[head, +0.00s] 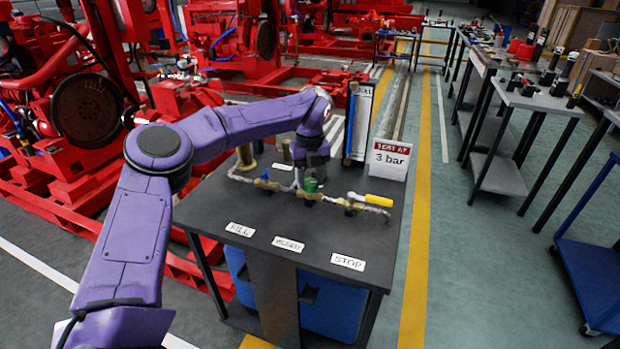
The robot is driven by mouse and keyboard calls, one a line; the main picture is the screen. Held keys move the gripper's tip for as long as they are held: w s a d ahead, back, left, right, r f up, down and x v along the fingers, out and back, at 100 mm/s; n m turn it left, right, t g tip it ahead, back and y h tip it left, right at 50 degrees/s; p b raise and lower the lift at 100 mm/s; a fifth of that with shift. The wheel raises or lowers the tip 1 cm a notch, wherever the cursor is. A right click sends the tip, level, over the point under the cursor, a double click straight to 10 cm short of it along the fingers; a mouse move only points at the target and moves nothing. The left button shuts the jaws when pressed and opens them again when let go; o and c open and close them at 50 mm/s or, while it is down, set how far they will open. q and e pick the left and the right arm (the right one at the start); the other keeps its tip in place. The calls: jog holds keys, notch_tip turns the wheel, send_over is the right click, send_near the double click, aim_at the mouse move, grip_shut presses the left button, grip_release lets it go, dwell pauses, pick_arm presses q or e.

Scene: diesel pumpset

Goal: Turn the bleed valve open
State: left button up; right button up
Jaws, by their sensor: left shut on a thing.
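The bleed valve (311,185) shows as a green part at the middle of the brass pipe run on the dark bench (235,203). My left gripper (311,177) comes down on it from above and is shut on it. The gripper hides most of the valve's upper part, so its turn angle cannot be told. A yellow lever (378,200) sits on the pipe to the right of the valve. My right gripper is not in view.
Labels lie along the bench front: FILL (240,230), a middle one (288,244) hard to read, and STOP (347,262). A "TEST AT 3 bar" sign (389,159) stands behind right. Red machines (85,110) stand at left.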

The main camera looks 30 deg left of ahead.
aim_at(310, 181)
pick_arm(q)
jog(key=o, duration=1.1)
jog(key=shift+c, duration=0.2)
jog(key=shift+r, duration=0.1)
notch_tip(310, 181, up, 10)
jog(key=shift+r, duration=0.2)
